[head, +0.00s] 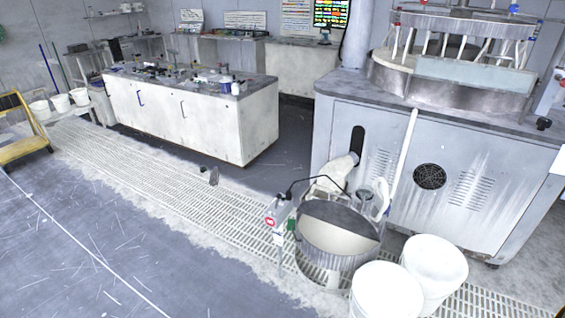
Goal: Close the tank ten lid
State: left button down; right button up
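A round grey tank (325,256) stands on the floor grating in front of the large polishing machine. Pale, cream-coloured content (335,240) shows through the front half of its top. A dark grey half-round surface (345,214) spans the back half; it looks like a fixed cover or lid part, but I cannot tell which. No number is readable on the tank. Neither of my grippers shows in the head view.
Two white buckets (436,262) stand close to the tank at its right front. A thin post with a red-and-white tag (270,224) and a black hose stand at its left. The polishing machine (400,135) blocks the back. The grey floor (100,245) at left is clear.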

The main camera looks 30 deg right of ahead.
aim_at(339, 214)
jog(key=i+j, duration=0.1)
jog(key=i, duration=1.25)
jog(key=i+z, duration=0.35)
jog(key=i+j+z, duration=0.1)
jog(key=i+z, duration=0.15)
jog(key=z, duration=0.15)
jog(key=i+j+z, duration=0.2)
jog(key=z, duration=0.15)
jog(key=i, duration=0.1)
